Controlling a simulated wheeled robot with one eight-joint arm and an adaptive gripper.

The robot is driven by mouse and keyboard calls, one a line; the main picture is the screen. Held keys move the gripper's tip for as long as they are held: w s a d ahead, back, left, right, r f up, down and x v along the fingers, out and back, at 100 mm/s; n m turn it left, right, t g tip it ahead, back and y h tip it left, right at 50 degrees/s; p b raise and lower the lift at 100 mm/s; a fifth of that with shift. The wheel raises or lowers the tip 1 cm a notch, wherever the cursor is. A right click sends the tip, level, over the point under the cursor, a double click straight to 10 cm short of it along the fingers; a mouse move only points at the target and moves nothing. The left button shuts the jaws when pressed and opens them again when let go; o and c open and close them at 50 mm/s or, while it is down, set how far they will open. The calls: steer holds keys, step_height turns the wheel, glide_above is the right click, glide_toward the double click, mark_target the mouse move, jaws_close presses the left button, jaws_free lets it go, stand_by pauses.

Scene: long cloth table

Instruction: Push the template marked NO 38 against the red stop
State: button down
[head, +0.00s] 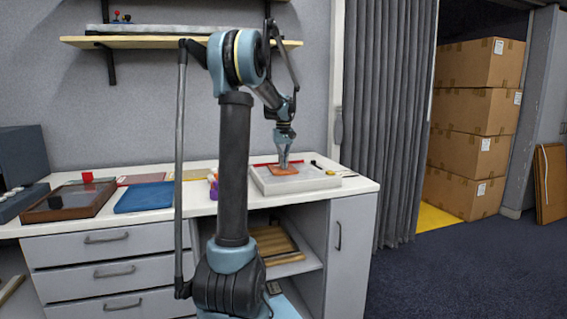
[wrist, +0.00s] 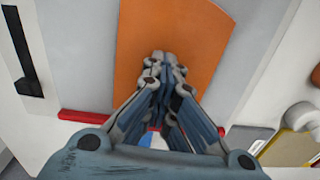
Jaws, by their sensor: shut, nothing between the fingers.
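An orange template (head: 284,171) lies flat on a pale raised board (head: 296,184) at the right end of the table. It also shows in the wrist view (wrist: 200,22); no marking can be read on it. The red stop (head: 264,163) is a thin bar along the board's far side, and in the wrist view (wrist: 84,116) it runs behind my fingers. My gripper (head: 284,166) is shut and empty, pointing down over the template; it shows in the wrist view (wrist: 164,62) too. My fingers hide where the template's edge lies relative to the stop. I cannot tell whether the tips touch the template.
A black bar (wrist: 28,52) lies at the board's left in the wrist view. A shelf (head: 150,42) hangs above.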

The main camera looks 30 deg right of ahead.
steer(key=shift+d+f, duration=0.15)
steer(key=shift+d, duration=0.15)
steer(key=shift+w+d, duration=0.15)
steer(key=shift+d, duration=0.3)
steer(key=shift+w+d, duration=0.3)
steer(key=shift+w, duration=0.3)
steer(key=c, duration=1.7)
jaws_free()
steer(key=shift+w+f, duration=0.55)
steer(key=shift+w, duration=0.2)
steer(key=shift+s+r, duration=0.45)
steer(key=shift+s, duration=0.15)
